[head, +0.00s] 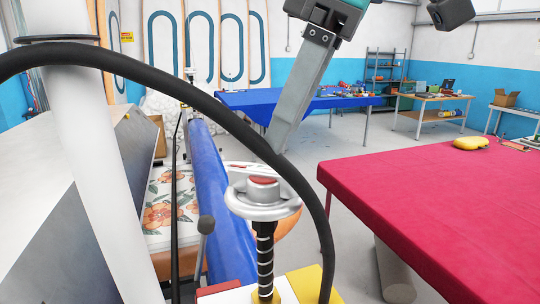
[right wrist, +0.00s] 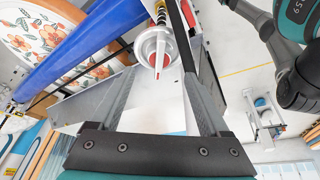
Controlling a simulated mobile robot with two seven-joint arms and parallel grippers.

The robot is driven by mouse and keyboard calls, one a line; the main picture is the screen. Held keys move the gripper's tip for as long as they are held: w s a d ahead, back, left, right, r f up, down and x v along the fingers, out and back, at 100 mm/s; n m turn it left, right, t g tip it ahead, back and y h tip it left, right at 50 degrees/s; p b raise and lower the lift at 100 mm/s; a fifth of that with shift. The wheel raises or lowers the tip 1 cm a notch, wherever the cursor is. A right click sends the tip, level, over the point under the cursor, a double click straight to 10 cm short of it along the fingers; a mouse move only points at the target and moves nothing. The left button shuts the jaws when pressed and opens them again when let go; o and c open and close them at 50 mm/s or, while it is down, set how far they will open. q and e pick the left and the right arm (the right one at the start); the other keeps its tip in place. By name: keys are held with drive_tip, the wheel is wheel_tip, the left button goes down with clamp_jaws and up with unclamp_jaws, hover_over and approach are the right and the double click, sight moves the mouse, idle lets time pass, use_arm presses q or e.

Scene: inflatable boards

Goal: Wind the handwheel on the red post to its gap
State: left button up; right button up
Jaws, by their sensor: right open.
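The handwheel (head: 240,203) is a pale grey metal disc with a red centre and a flat pale bar across its top. It sits on an upright black threaded rod (head: 265,262) above a base with white, red and yellow parts. My right gripper (head: 279,148) comes down from above, its fingertips just above and behind the wheel. In the right wrist view its two fingers stand apart, with the handwheel (right wrist: 146,46) beyond and between them. No contact can be made out. A black hose hides part of the wheel's right side. The gap is not clear. My left gripper is not in view.
A black hose (head: 150,75) arches across the front. A blue roll (head: 215,200) lies left of the wheel beside a flowered board (head: 165,205). A red-covered table (head: 440,200) fills the right. A blue-covered table (head: 260,103) stands behind. Open floor lies between the tables.

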sight(266, 170)
drive_tip(key=shift+x, duration=2.7)
clamp_jaws()
